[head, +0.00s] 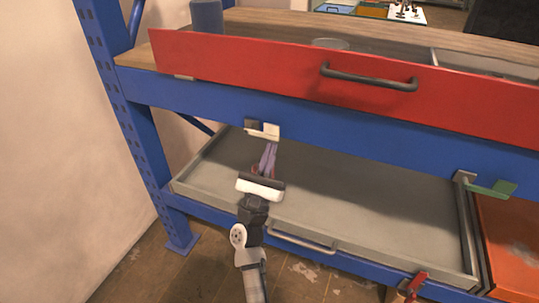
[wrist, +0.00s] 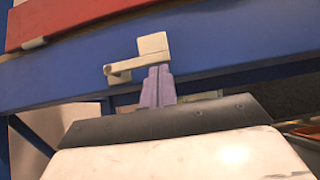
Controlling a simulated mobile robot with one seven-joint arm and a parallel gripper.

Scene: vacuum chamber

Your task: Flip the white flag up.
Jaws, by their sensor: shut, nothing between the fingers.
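The white flag (head: 266,131) is on the blue shelf beam, beside its small grey mount (head: 250,124). In the wrist view the pale flag plate (wrist: 153,44) sits at the right end of a short bar that runs from the mount. My gripper (head: 270,146) has two purple fingers pressed together, pointing up at the flag with nothing between them. In the wrist view the fingertips (wrist: 158,68) are just below or at the flag plate's lower edge. I cannot tell whether they touch it.
The red drawer front (head: 290,80) with a dark handle is above the beam. The grey drawer (head: 350,205) is open below, under my gripper. A green flag (head: 490,189) is farther right on the beam. An orange panel (head: 510,245) is at the right edge.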

